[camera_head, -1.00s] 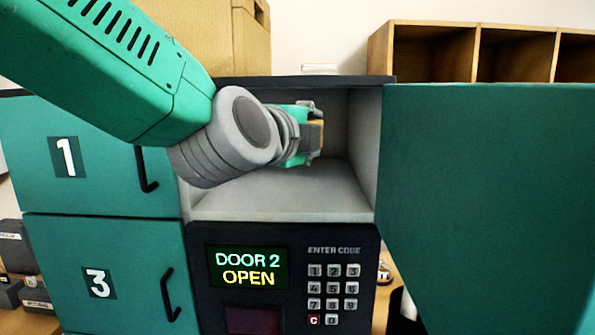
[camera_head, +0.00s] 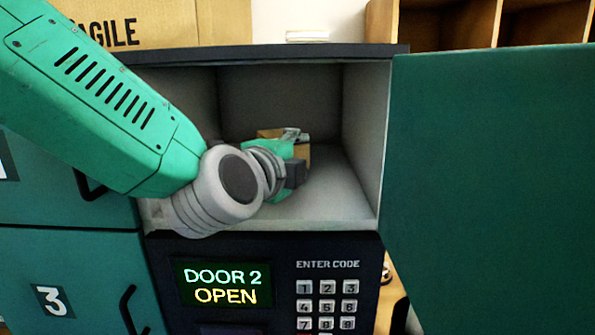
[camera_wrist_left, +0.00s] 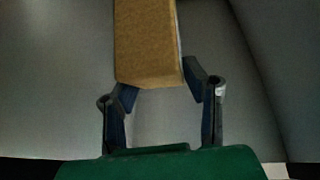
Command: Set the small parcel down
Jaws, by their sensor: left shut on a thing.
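The small parcel (camera_wrist_left: 147,42) is a brown cardboard box. In the left wrist view it sits between the two dark fingers of my left gripper (camera_wrist_left: 160,90), which are shut on its near end. In the head view my left gripper (camera_head: 296,155) is inside the open locker compartment (camera_head: 360,140), low near the grey floor. Parts of the brown parcel (camera_head: 303,153) show around the gripper there, and the rest is hidden behind it. I cannot tell whether the parcel touches the floor. My right gripper is not in view.
The open locker door (camera_head: 490,180) stands to the right of the compartment. A keypad panel (camera_head: 270,285) below reads "DOOR 2 OPEN". Closed door 3 (camera_head: 60,290) is at the left. A cardboard box (camera_head: 150,22) and wooden shelves (camera_head: 440,25) stand behind. The compartment's right floor is clear.

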